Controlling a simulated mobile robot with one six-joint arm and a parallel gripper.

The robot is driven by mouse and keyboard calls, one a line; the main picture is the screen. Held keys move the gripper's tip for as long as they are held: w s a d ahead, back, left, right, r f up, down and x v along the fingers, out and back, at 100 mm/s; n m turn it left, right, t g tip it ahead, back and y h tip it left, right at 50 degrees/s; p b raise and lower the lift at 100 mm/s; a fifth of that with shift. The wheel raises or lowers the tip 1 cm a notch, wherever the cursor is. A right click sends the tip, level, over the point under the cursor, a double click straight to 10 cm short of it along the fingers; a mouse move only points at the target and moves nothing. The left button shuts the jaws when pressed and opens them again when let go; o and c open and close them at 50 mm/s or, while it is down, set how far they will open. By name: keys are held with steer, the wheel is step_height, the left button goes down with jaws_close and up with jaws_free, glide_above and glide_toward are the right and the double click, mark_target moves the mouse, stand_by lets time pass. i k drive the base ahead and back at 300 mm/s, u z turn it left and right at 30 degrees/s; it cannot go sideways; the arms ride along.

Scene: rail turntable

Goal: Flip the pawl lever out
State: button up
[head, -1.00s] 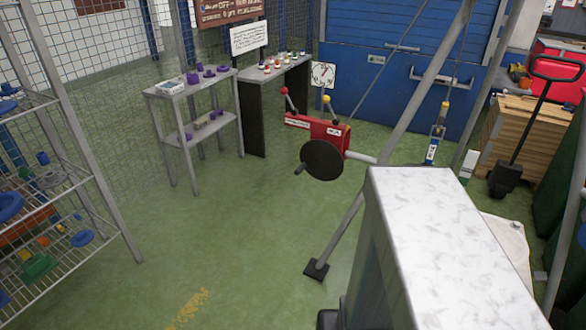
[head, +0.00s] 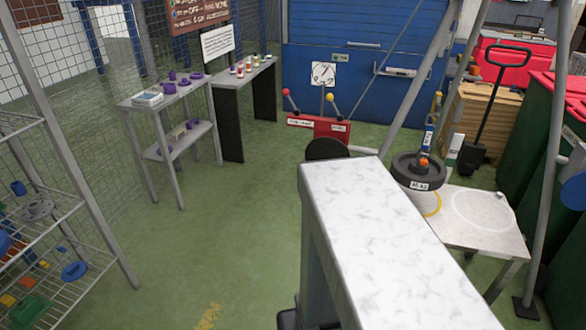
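A red winch housing (head: 332,129) stands in the middle of the head view, in front of the blue door. Two levers rise from it, both leaning up and to the left. One lever has a red knob (head: 286,92) at the left; the other has a yellow knob (head: 330,97) at the right. Small white labels on the housing are too small to read, so I cannot tell which lever is the pawl lever. The dark round disc (head: 326,149) on the winch's front is partly hidden from below. My gripper is not in view.
A round dial (head: 322,74) is behind the winch. A dark weight (head: 419,170) is at a low white table (head: 476,222) on the right. A shelf stand (head: 138,104) and a bench (head: 262,70) stand left. A wire rack (head: 50,240) is at far left. Green floor between is clear.

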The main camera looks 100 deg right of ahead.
mark_target(330, 97)
steer(key=i, duration=0.6)
steer(key=z, duration=4.5)
steer(key=i, duration=0.1)
steer(key=u, duration=2.65)
steer(key=k, duration=0.3)
steer(key=z, duration=2.05)
